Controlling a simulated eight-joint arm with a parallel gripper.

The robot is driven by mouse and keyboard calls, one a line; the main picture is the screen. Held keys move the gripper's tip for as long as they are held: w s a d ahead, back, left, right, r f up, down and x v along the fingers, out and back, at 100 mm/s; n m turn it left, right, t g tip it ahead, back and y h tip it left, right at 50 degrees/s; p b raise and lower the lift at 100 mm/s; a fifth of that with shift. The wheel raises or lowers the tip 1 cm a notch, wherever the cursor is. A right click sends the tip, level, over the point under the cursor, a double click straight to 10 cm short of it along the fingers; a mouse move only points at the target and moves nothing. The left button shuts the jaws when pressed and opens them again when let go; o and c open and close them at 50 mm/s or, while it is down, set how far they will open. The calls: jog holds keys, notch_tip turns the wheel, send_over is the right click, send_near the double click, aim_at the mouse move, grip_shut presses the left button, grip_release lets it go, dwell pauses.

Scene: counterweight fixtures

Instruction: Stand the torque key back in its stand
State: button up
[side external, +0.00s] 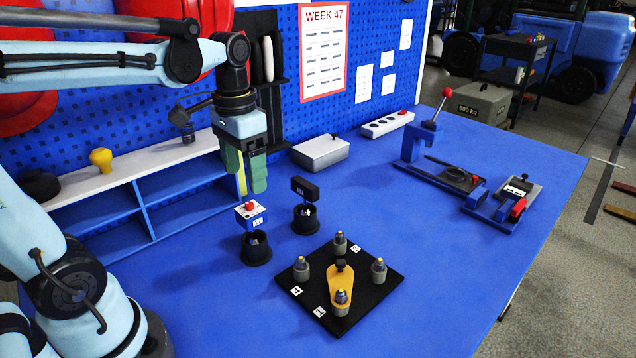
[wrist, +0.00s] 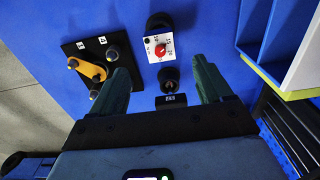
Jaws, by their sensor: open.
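Two upright tools stand in black cups; I cannot tell for certain which is the torque key. The other has a black block head (side external: 304,188) with a small display, above the second cup stand (side external: 306,222); this head also shows in the wrist view (wrist: 171,100). My gripper (side external: 251,186) is open and empty, its green fingers (wrist: 162,88) apart above the tools.
A black plate (side external: 375,297) with several posts and a yellow lever (side external: 340,284) lies in front. A blue shelf (side external: 170,205) stands at the left. A grey box (side external: 321,152) and a red-handled fixture (side external: 420,145) are farther back.

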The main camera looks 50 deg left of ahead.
aim_at(249, 203)
jog(key=shift+r, duration=1.4)
jog(key=shift+f, duration=0.1)
jog(key=shift+f, duration=6.55)
